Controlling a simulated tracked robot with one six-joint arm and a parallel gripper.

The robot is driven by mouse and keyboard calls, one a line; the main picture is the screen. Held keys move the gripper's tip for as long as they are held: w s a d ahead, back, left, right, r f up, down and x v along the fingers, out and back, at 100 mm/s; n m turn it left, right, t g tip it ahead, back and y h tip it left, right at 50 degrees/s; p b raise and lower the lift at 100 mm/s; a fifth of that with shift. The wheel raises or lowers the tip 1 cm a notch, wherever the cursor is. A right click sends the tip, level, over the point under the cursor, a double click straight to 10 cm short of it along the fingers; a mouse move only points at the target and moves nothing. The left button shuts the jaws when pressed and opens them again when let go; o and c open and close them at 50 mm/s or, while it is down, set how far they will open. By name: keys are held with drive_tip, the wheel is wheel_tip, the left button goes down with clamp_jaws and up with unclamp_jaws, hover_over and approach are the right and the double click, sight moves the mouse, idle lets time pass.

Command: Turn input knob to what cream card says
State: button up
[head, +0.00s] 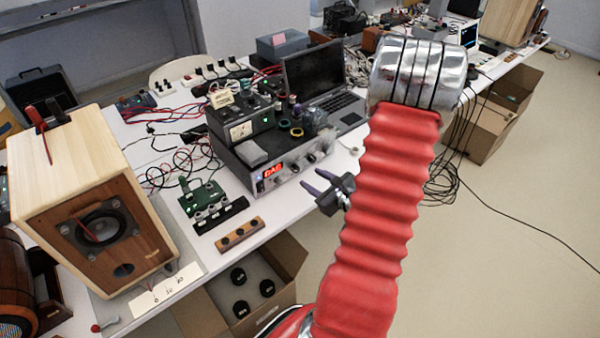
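A dark amplifier-like unit (290,160) stands on the white table, with a lit red display (273,170) on its front panel. Several knobs (296,168) sit to the right of the display; I cannot tell which is the input knob. A small cream card (222,98) stands on top of the stacked equipment; its writing is too small to read. Another pale card (166,291) lies at the table's front edge below the speaker, its marks unclear. My gripper (312,181) is open and empty, in front of the unit's right side, fingers pointing left, apart from the knobs.
A wooden speaker (120,225) stands at left. Cardboard boxes (285,258) stand below the table. Cables hang at right.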

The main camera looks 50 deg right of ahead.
sight(297, 170)
drive_tip(key=x, duration=0.8)
drive_tip(key=shift+w+d+f, duration=0.1)
drive_tip(key=shift+w, duration=0.05)
drive_tip(key=shift+c, duration=0.5)
clamp_jaws()
